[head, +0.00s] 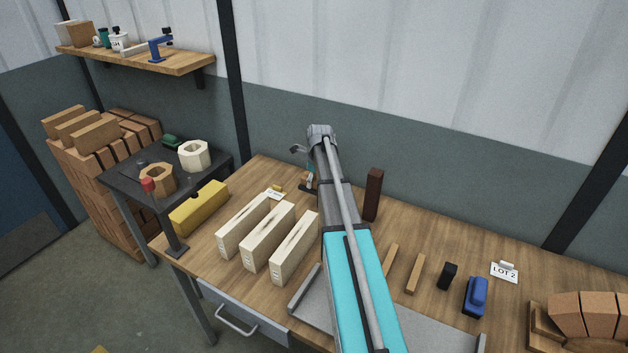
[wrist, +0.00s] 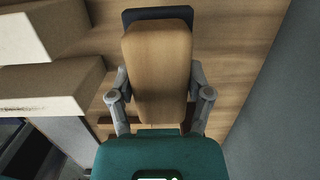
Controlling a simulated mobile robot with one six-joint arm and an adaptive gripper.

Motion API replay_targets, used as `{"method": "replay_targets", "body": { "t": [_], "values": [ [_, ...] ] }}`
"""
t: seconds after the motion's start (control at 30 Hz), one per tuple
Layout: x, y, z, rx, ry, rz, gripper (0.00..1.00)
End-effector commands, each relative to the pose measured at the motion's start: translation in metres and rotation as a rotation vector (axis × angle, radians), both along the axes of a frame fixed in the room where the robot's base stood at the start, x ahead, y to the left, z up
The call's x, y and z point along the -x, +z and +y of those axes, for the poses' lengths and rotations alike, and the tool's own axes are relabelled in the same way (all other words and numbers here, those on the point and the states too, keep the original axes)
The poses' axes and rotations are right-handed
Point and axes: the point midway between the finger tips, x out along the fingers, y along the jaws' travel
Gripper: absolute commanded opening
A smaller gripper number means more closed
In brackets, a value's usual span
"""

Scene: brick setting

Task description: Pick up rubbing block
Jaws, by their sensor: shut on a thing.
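The rubbing block (wrist: 158,70) shows in the wrist view as a tan wooden block with a dark layer under it. My gripper (wrist: 160,100) is shut on it, one grey finger against each long side. In the head view my gripper (head: 309,174) is at the back of the bench, partly hidden by my arm. A small dark shape shows beneath it there. I cannot tell whether the block touches the bench top.
The wooden bench (head: 420,240) holds several cream bricks (head: 268,240) left of my arm. A dark upright brick (head: 373,195) stands close right of it. A yellow box (head: 199,208) lies far left. A blue tool (head: 475,296) and black block (head: 448,276) are right.

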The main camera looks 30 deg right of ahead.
Motion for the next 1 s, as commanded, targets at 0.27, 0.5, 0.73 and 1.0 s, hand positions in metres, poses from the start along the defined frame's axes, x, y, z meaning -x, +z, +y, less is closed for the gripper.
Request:
{"method": "replay_targets", "body": {
  "t": [0.27,0.5,0.73,1.0],
  "values": [
    [-0.0002,0.0002,0.0002,0.0,0.0,0.0,0.04],
    [-0.0001,0.0002,0.0003,0.0,0.0,0.0,0.04],
    [-0.0003,0.0003,0.0005,0.0,0.001,0.0,0.28],
    [-0.0002,0.0002,0.0004,0.0,0.001,0.0,0.27]
  ]
}}
